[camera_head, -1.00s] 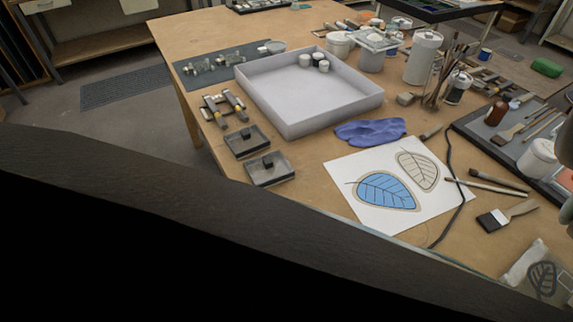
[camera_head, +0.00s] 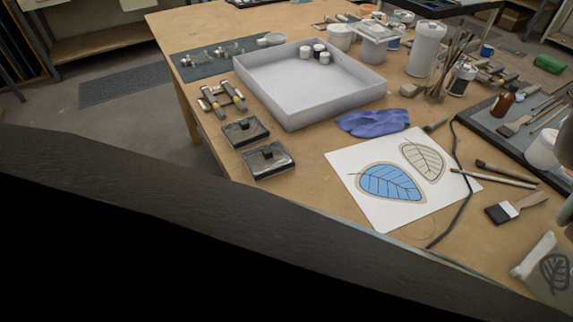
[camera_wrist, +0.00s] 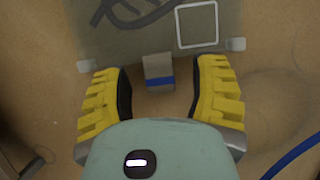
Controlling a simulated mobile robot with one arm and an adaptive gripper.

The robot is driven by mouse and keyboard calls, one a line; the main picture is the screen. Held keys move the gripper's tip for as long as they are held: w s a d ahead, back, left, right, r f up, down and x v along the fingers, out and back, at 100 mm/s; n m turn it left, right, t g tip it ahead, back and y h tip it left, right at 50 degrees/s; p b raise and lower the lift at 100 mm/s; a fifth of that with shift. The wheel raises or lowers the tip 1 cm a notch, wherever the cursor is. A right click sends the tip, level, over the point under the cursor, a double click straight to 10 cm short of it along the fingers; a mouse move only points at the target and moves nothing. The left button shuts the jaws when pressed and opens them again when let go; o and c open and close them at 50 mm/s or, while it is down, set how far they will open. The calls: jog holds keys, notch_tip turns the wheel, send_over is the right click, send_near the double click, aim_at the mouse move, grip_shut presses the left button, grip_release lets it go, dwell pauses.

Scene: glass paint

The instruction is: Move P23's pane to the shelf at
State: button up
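In the wrist view, a greyish see-through pane (camera_wrist: 110,40) with a dark leaf-like drawing and a white outlined square lies at the top. A small grey tab with a blue band (camera_wrist: 158,72) stands at its near edge. My gripper (camera_wrist: 158,95) has its yellow fingers on either side of this tab, with gaps showing on both sides, so it is open and not touching it. In the head view, a pale pane with a dark leaf mark (camera_head: 553,272) shows at the lower right corner, partly cut off. No P23 label is readable, and I cannot make out a shelf for it.
A dark cord (camera_head: 462,200) crosses the right side. A blue cable (camera_wrist: 295,155) shows in the wrist view.

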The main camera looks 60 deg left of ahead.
grip_shut()
dwell(0.5)
jog(key=shift+r, duration=0.2)
notch_tip(320, 180, up, 8)
jog(key=shift+r, duration=0.1)
jog(key=shift+r+p, duration=0.75)
jog(key=shift+p, duration=0.35)
